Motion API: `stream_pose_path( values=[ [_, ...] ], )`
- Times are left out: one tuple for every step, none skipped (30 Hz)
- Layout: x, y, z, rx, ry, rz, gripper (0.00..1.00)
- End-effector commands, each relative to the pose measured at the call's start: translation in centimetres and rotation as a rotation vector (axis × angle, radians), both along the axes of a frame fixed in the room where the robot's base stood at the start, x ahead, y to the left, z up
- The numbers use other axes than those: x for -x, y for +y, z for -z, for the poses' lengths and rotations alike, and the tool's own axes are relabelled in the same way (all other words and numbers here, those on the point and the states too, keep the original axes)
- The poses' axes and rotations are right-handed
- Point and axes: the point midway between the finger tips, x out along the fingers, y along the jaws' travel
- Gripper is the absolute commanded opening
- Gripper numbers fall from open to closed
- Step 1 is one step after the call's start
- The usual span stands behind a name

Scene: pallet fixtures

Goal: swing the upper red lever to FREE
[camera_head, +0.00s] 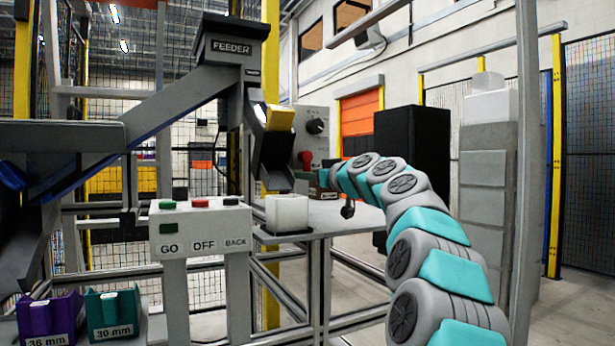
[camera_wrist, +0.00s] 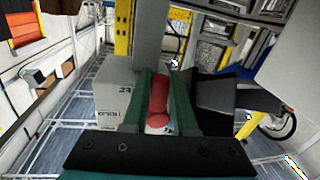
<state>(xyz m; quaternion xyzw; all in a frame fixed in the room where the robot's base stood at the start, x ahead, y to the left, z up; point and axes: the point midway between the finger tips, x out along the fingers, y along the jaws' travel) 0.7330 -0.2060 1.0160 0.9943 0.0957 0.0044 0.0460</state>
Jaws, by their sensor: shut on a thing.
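A grey panel (camera_head: 318,121) with a black knob (camera_head: 316,126) stands behind the feeder in the head view. A red lever (camera_head: 305,157) shows low on this panel, next to the end of my arm. In the wrist view my gripper (camera_wrist: 159,75) has its two green fingers on either side of a red lever (camera_wrist: 159,95), shut on it. A rounded red part (camera_wrist: 157,121) shows nearer the palm. The fingers hide the lever's sides, and I cannot read a FREE mark.
The feeder (camera_head: 231,46) and its dark chute (camera_head: 274,150) stand left of my gripper. A white block (camera_head: 287,213) sits below the chute. A button box (camera_head: 200,230) and purple (camera_head: 50,318) and green (camera_head: 112,312) bins are at the front left.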

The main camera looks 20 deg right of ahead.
Motion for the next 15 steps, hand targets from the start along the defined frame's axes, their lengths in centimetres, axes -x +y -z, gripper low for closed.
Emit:
stream_pose_path(
  values=[
    [-0.01,0.0,0.01,0.0,0.0,0.0,0.0],
    [-0.01,0.0,0.01,0.0,0.0,0.0,0.0],
    [-0.01,0.0,0.02,0.0,0.0,0.0,0.0],
    [-0.01,0.0,0.02,0.0,0.0,0.0,0.0],
    [-0.01,0.0,0.02,0.0,0.0,0.0,0.0],
    [-0.01,0.0,0.01,0.0,0.0,0.0,0.0],
    [0.0,0.0,0.02,0.0,0.0,0.0,0.0],
    [0.0,0.03,0.02,-0.002,0.0,0.0,0.0],
    [0.0,0.1,0.07,-0.012,0.0,0.0,0.0],
    [0.0,0.17,0.11,-0.025,0.001,0.0,0.0],
    [0.02,0.27,0.13,-0.042,0.001,-0.001,0.0],
    [0.03,0.39,0.13,-0.064,0.001,-0.001,0.0],
    [0.03,0.44,0.12,-0.078,0.001,-0.001,0.0],
    [0.05,0.45,0.1,-0.091,0.002,0.0,0.0],
    [0.05,0.47,0.09,-0.102,0.003,-0.001,0.0]
  ],
)
